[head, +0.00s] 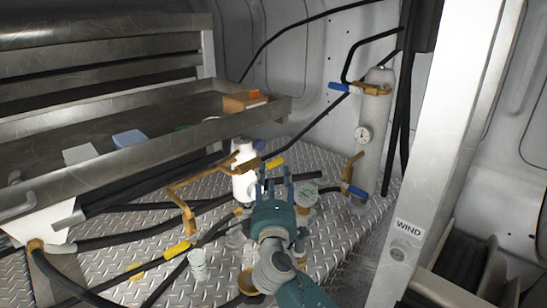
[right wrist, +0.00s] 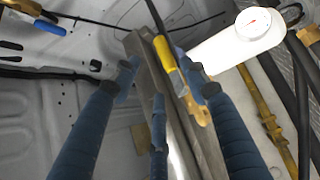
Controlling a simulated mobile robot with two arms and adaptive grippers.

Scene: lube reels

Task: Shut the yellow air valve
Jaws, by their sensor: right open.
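A yellow valve handle (head: 275,162) sits on brass piping beside a white canister (head: 244,184) in the head view. My right gripper (head: 277,184) is open just on the near side of it, fingers pointing at it. In the right wrist view the yellow handle (right wrist: 166,54) lies between the spread fingertips of the right gripper (right wrist: 161,80), nearer the right finger. I cannot tell whether a finger touches it. A second yellow handle (head: 177,250) is on a lower hose at the left. My left gripper is not in view.
A grey cylinder (head: 371,135) with a gauge and blue handles (head: 339,87) stands at the back right. A metal tray shelf (head: 160,130) juts in at the left. Black hoses cross the diamond-plate floor (head: 120,222). A post (head: 440,160) marked WIND stands at the right.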

